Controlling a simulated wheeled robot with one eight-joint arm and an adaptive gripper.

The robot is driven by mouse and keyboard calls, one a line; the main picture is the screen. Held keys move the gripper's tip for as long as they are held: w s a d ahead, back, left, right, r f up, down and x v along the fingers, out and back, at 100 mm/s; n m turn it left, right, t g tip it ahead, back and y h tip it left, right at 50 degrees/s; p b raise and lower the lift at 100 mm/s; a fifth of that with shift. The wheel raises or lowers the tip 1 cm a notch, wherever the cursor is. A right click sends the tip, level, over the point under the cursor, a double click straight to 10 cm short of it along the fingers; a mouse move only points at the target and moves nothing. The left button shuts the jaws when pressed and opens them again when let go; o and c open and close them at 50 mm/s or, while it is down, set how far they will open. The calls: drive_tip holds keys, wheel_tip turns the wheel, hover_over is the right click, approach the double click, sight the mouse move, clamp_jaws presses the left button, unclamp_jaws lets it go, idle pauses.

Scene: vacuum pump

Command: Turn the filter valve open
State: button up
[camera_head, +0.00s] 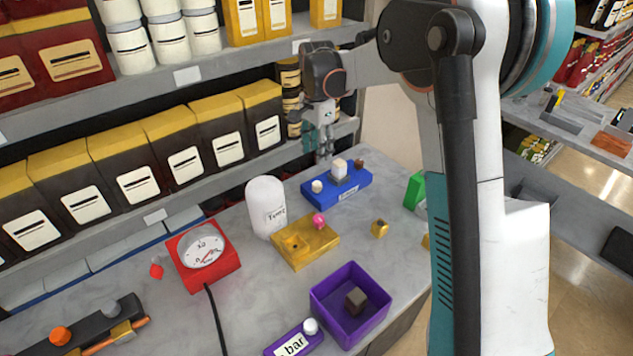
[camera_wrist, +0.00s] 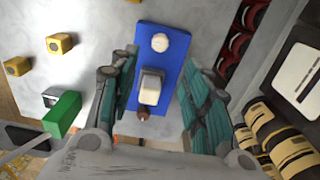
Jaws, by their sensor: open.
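A blue block (camera_head: 322,194) lies on the grey table below my gripper. It bears a cream round knob (camera_head: 317,186), a white-topped grey block (camera_head: 340,168) in the middle and a small brown knob (camera_head: 359,163). Its front label is too small to read, so I cannot tell for sure whether this is the filter valve. In the wrist view the blue block (camera_wrist: 168,60) lies between my fingers, with the white-topped piece (camera_wrist: 150,82) near the middle of the gap. My gripper (camera_head: 322,152) is open and empty, pointing down above the block's far end; contact is not visible.
A yellow block (camera_head: 290,252) with a pink knob, a white bottle (camera_head: 265,200), a red gauge (camera_head: 205,255) and a purple box (camera_head: 325,300) stand nearby. A green block (camera_head: 415,190) lies to the right. Shelves with boxes and tins (camera_head: 290,95) rise close behind my gripper.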

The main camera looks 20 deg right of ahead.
sight(317, 183)
wheel_tip(317, 183, down, 12)
drive_tip(key=b, duration=0.3)
drive_tip(key=shift+f, duration=0.15)
clamp_jaws()
